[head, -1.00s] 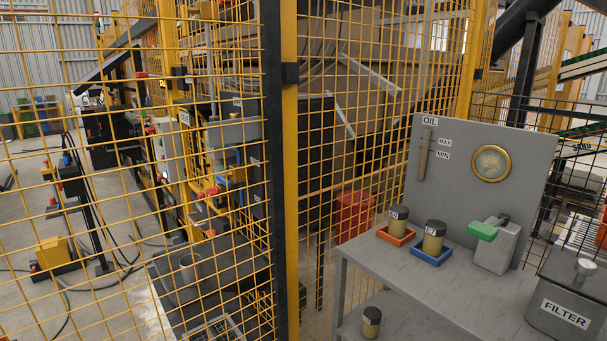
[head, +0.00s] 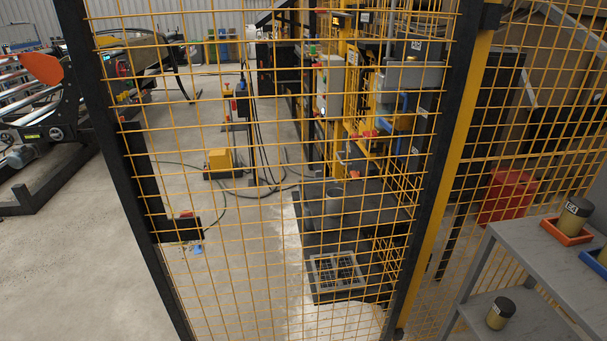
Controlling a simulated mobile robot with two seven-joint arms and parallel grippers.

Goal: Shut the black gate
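The black gate (head: 455,130) is a tall black frame filled with yellow wire mesh, and it fills the middle of the head view. Its right upright stands beside a yellow post (head: 462,175), with a black hinge-like bracket (head: 491,15) at the top. Its left upright (head: 120,165) carries a black L-shaped plate (head: 178,229) with a small red part at its end. No fence post shows against this left upright; open floor lies to its left. The gate's top and bottom edges are out of frame. Neither of my grippers is in view.
Behind the mesh are machinery, a dark platform with a grate (head: 337,271), a yellow box (head: 222,161) and floor cables. A grey bench (head: 535,255) with jars and a red bin (head: 507,197) stand at right. Concrete floor (head: 75,260) is clear at lower left.

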